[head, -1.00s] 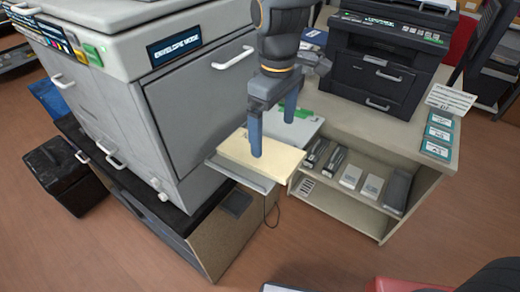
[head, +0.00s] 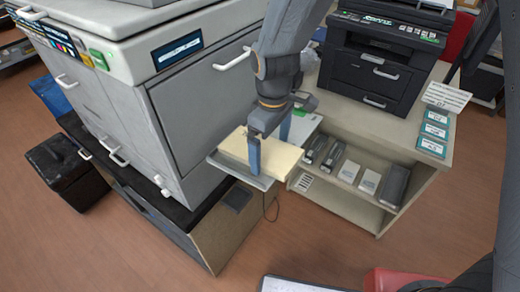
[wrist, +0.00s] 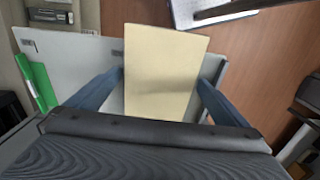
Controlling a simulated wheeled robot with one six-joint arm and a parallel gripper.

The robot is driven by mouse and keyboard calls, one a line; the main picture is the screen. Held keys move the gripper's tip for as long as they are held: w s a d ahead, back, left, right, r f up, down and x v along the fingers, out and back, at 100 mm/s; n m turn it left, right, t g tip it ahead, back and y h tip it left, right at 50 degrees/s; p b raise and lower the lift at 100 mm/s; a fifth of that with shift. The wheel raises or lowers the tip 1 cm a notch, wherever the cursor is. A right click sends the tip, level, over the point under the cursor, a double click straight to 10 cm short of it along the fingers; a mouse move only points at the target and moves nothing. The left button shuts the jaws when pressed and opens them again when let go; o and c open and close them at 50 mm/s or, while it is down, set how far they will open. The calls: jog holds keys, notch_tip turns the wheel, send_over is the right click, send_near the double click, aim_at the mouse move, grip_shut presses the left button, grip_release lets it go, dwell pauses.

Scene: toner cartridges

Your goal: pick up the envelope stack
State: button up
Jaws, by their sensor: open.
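The envelope stack (head: 236,147) is a flat cream block lying on a grey tray (head: 262,183) that juts from the large printer. It also shows in the wrist view (wrist: 165,72), between the fingers. My gripper (head: 270,148) is open, with one blue finger at the near side of the stack and the other at its far side. Whether either finger touches the stack cannot be told.
The large grey printer (head: 190,110) stands directly left of the tray. A shelf unit (head: 385,160) on the right bears a black printer (head: 370,65), cards and several cartridges. A green strip (wrist: 38,82) lies left of the stack. Open floor lies in front.

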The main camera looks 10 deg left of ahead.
jog(key=c, duration=1)
jog(key=shift+r, duration=0.1)
